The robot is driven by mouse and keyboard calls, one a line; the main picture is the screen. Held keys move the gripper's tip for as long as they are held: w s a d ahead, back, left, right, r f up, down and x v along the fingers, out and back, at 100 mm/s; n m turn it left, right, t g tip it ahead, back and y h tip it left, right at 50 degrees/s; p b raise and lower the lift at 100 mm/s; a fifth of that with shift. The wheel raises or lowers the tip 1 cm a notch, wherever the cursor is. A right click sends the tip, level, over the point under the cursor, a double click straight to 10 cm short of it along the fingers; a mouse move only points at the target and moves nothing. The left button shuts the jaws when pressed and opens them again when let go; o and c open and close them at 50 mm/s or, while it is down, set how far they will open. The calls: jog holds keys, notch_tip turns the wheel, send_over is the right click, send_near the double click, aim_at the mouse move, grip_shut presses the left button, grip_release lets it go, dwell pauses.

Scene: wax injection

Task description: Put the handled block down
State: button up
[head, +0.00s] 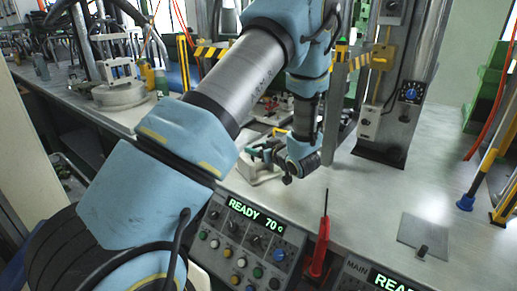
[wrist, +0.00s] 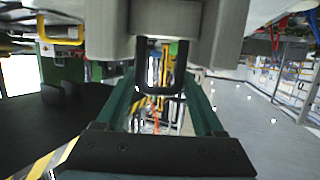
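The handled block (wrist: 108,28) is a pale grey block that fills the top of the wrist view. Its black U-shaped handle (wrist: 160,92) points towards my wrist. My gripper (wrist: 162,82) has two green fingers, one along each side of the handle, with their tips close against its sides. In the head view my gripper (head: 262,149) is low over the bench, beside a whitish body (head: 262,172). My arm covers part of this area. Whether the block's underside touches the bench is hidden.
The control panel (head: 243,243) reads READY 70 C at the bench front. A red tool (head: 319,250) stands right of it. A grey machine column (head: 392,120) rises behind my gripper. The bench top (head: 375,190) to the right is mostly clear, with a flat grey plate (head: 424,232).

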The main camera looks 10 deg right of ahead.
jog(key=o, duration=0.4)
jog(key=shift+r, duration=0.1)
jog(key=b+v, duration=0.3)
jog(key=v, duration=0.9)
jog(key=w+a+m+g+h, duration=0.2)
jog(key=w+a+g+h, duration=0.2)
jog(key=w+a+h, duration=0.15)
jog(key=s+a+r+m+g, duration=0.1)
jog(key=s+a+m+g, duration=0.2)
jog(key=s+a+g, duration=0.5)
jog(key=s+a, duration=0.9)
jog(key=a, duration=0.2)
jog(key=shift+a, duration=0.25)
jog(key=shift+r, duration=0.1)
